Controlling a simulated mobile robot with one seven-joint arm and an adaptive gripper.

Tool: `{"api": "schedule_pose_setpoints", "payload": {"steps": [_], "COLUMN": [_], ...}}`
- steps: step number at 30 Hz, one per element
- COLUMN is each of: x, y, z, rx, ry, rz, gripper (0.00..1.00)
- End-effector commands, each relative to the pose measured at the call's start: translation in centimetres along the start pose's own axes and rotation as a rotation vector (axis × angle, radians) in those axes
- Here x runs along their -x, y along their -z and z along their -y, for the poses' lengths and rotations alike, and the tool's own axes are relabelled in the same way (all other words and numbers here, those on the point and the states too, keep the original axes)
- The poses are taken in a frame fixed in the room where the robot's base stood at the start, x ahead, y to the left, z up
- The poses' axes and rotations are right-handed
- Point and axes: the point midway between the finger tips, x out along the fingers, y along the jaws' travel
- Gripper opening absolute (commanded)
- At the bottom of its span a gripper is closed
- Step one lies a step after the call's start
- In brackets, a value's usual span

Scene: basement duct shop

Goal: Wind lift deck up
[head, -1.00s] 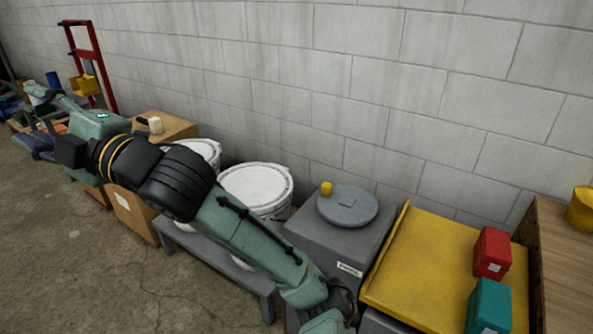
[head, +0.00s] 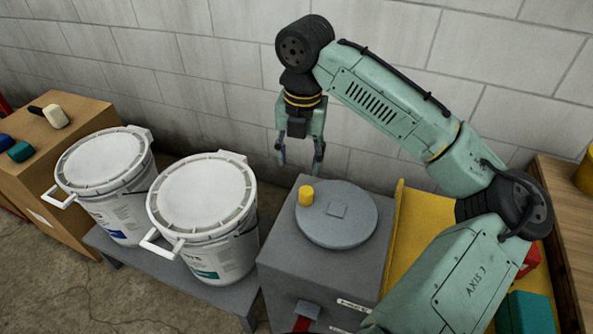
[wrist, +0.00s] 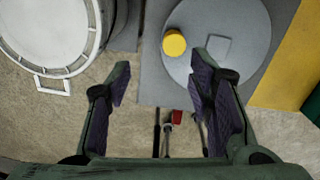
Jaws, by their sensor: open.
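A grey round crank disc (head: 350,222) with an upright yellow knob (head: 306,195) lies flat on top of a grey box (head: 285,255). The yellow deck (head: 398,225) is just right of the box, largely hidden behind my arm. My gripper (head: 299,165) points down, open and empty, above the box's back left side and apart from the knob. In the wrist view the knob (wrist: 174,43) and disc (wrist: 230,70) show beyond the open fingers (wrist: 160,85), with the knob roughly in line with the gap between them.
Two white lidded buckets (head: 203,195) stand on a low grey bench (head: 150,275) left of the box. A red-tipped part (head: 304,315) sticks out at the box's front. A teal block (head: 530,312) and a red block (head: 530,260) are at the deck. A block wall is behind.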

Motion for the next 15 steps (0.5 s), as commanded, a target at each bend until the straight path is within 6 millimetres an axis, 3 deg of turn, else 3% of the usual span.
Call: {"api": "schedule_pose_setpoints", "payload": {"steps": [3, 7, 15], "x": [-0.1, -1.1, -6.0], "y": [0.3, 0.4, 0.6], "z": [1.9, 2.2, 2.3], "rx": [0.003, 0.006, 0.006], "ry": [0.037, 0.044, 0.041], "rz": [-0.032, -0.039, -0.037], "gripper": [0.48, 0.48, 0.48]}}
